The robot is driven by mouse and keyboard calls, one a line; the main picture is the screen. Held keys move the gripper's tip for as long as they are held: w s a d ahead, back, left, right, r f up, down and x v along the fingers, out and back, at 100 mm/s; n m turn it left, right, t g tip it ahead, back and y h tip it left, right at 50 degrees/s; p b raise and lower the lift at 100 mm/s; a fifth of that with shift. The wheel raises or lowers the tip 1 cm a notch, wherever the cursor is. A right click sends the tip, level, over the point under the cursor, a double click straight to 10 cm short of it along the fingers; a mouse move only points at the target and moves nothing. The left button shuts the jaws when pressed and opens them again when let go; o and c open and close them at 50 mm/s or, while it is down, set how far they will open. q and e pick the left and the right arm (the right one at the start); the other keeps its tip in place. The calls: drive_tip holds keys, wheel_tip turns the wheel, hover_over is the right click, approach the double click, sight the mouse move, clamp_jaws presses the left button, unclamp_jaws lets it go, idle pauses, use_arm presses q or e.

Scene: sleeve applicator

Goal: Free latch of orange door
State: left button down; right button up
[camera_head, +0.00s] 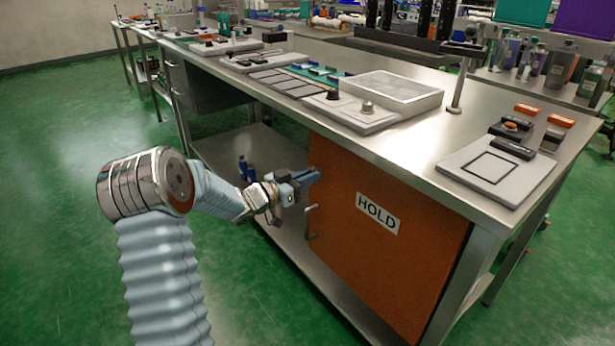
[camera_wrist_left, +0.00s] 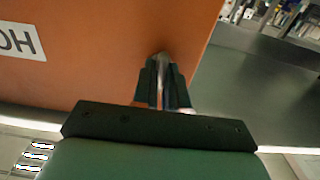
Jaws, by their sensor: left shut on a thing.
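The orange door (camera_head: 395,258) hangs under the steel workbench and bears a white HOLD label (camera_head: 377,213). It also fills the left part of the left wrist view (camera_wrist_left: 95,75). My left gripper (camera_head: 314,177) is at the door's upper left edge, with its fingers close together. In the left wrist view, the fingers (camera_wrist_left: 162,88) are shut on a small shiny metal piece (camera_wrist_left: 160,62) at the door, which looks like the latch; the fingers hide most of it. A metal handle (camera_head: 311,222) stands out from the door's left edge below the gripper. My right gripper is not in view.
The workbench top (camera_head: 400,150) overhangs the door closely above my gripper. A lower shelf (camera_head: 330,270) runs below, with small dark blue bottles (camera_head: 246,168) behind my left arm. The green floor (camera_head: 60,230) to the left is open.

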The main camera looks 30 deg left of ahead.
use_arm(q)
drive_tip(key=c, duration=1.2)
unclamp_jaws()
drive_tip(key=shift+o, duration=0.2)
drive_tip(key=b+v, duration=0.1)
drive_tip(key=v, duration=1.2)
drive_tip(key=shift+s, duration=0.4)
drive_tip(key=shift+a+f, duration=0.15)
